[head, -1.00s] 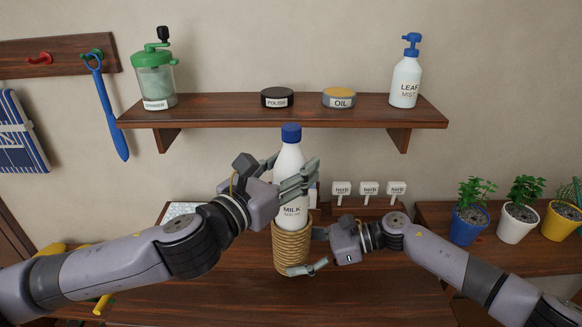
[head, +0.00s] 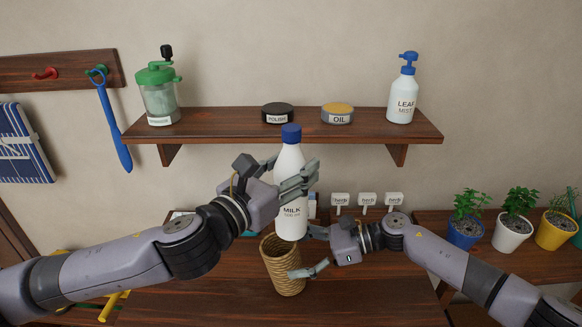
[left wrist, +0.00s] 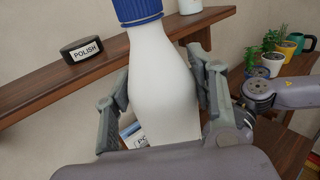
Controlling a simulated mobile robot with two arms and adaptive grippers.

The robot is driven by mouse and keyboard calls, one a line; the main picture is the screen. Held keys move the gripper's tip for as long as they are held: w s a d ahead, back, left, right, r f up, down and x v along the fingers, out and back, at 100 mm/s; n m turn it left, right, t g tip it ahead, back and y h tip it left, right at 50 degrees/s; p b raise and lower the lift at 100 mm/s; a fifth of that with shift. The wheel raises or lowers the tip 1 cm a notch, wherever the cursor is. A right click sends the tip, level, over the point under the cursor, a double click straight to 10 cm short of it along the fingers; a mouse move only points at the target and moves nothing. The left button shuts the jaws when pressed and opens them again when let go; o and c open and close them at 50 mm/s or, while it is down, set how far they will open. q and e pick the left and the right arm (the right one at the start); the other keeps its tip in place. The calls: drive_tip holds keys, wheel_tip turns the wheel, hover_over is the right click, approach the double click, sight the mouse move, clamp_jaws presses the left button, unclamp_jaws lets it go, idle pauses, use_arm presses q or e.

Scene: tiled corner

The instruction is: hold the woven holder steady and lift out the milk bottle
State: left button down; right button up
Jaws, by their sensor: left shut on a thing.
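The white milk bottle (head: 291,200) with a blue cap is upright above the woven holder (head: 284,270), its base near the rim. My left gripper (head: 285,182) is shut on the bottle's upper body. In the left wrist view, the bottle (left wrist: 163,85) stands between the two fingers (left wrist: 160,100). The holder is tan, looks empty at its visible mouth and leans a little to the left. My right gripper (head: 305,252) is at the holder's right side, its lower finger across the front. Its other fingertip is partly hidden, so its grip is unclear.
A wooden shelf (head: 230,130) above holds a green-topped grinder (head: 160,95), a polish tin (head: 277,113), an oil tin (head: 337,113) and a spray bottle (head: 403,95). Potted plants (head: 513,230) stand at the right. The bench front (head: 370,295) is clear.

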drive_tip(key=shift+o, duration=0.9)
